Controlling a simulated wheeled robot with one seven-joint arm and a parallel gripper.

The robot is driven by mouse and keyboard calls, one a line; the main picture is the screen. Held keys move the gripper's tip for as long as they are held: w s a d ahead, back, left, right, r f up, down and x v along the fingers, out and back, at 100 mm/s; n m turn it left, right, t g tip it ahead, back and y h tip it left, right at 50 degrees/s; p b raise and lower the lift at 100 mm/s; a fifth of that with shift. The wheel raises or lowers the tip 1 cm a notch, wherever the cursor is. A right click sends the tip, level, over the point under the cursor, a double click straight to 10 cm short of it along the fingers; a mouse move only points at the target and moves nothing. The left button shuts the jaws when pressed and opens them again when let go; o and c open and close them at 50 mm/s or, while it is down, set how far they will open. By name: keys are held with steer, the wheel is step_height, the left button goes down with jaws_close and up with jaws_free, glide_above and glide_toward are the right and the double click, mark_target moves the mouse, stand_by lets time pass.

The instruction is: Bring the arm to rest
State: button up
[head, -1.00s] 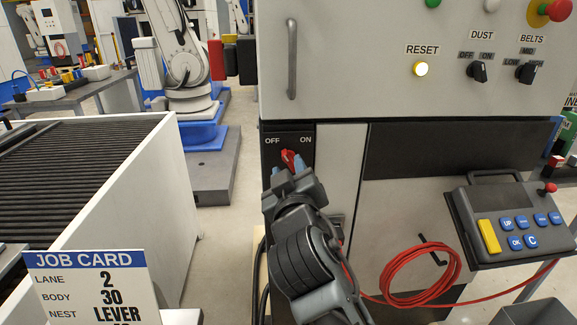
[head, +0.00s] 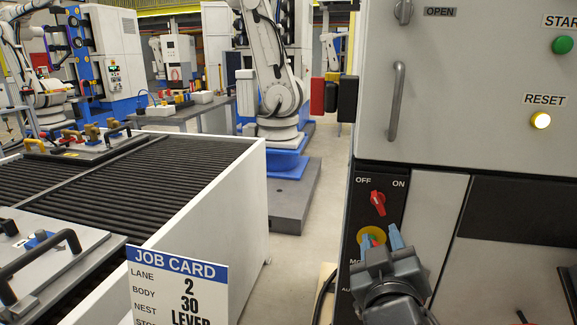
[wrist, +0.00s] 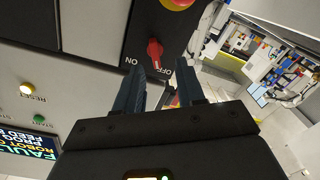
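My gripper (head: 380,240) is in front of the black switch panel (head: 360,215) on the machine's front, below the red rotary switch (head: 378,200). Its two blue fingers are apart with nothing visible between them. In the wrist view the gripper (wrist: 163,82) is also open, and the red switch (wrist: 154,52) is beyond the fingertips, clear of them. The switch has OFF and ON labels; I cannot tell for sure which one it points to. A yellow round control (head: 372,236) is partly hidden behind the fingers.
The roller conveyor (head: 205,165) with a job card (head: 180,285) stands at left. A door handle (head: 396,100) juts from the machine above the switch. The lit RESET button (head: 541,120) is at right. Open floor (head: 325,185) lies between conveyor and machine.

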steer(key=s+d+f+n+g+y, duration=0.1)
steer(key=s+f+y, duration=0.1)
steer(key=s+f, duration=0.65)
steer(key=s+f+g+y, duration=0.1)
steer(key=s+f+y, duration=0.3)
steer(key=s, duration=0.8)
steer(key=s+d+r+m, duration=0.1)
steer(key=s+m, duration=0.1)
steer(key=s, duration=0.8)
steer(key=s+r+m+h, duration=0.1)
steer(key=s+m, duration=0.1)
steer(key=s, duration=0.9)
steer(key=shift+s+d+r, duration=0.15)
steer(key=shift+d+r, duration=0.2)
